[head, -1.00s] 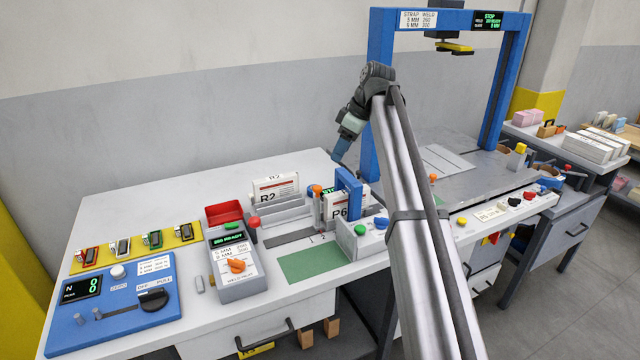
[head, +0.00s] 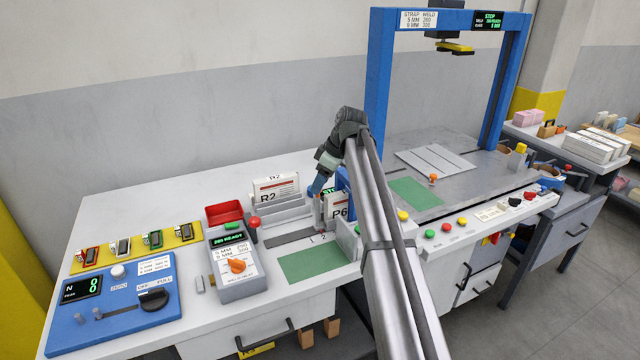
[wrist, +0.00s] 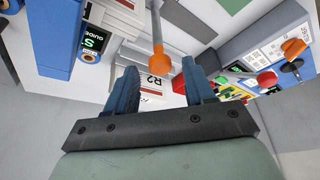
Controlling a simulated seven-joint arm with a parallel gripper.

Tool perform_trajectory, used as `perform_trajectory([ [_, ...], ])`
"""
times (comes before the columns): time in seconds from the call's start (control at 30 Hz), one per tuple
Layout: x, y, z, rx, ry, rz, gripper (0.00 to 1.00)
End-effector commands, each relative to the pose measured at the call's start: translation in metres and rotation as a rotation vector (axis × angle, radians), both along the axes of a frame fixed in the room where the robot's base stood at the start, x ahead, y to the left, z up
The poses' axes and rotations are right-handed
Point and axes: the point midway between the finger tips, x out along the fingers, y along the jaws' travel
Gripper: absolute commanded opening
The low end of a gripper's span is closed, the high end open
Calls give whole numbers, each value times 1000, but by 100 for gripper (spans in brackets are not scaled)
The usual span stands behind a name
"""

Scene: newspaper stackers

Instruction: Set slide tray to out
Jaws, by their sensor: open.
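A rod with an orange knob (wrist: 158,60) shows in the wrist view between the tips of my open gripper (wrist: 159,72). The fingers stand on both sides of the knob, apart from it. In the head view my gripper (head: 317,190) is low beside the blue post and the P6 block (head: 338,209), and it hides the knob there.
The R2 rack (head: 275,190) stands left of my gripper. A control box with a red knob (head: 254,222) and a red bin (head: 224,213) are further left. The blue strapping frame (head: 381,90) stands to the right. The white bench at back left is clear.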

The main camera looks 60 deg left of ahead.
Motion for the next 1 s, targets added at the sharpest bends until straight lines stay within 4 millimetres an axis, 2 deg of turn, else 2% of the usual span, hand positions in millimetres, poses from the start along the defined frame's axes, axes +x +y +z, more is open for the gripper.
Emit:
perform_trajectory([
  [0.17, -3, 3, -9, 0, 0, 0, 54],
  [0.47, -3, 3, -10, 0, 0, 0, 54],
  [1.0, -3, 3, -10, 0, 0, 0, 4],
])
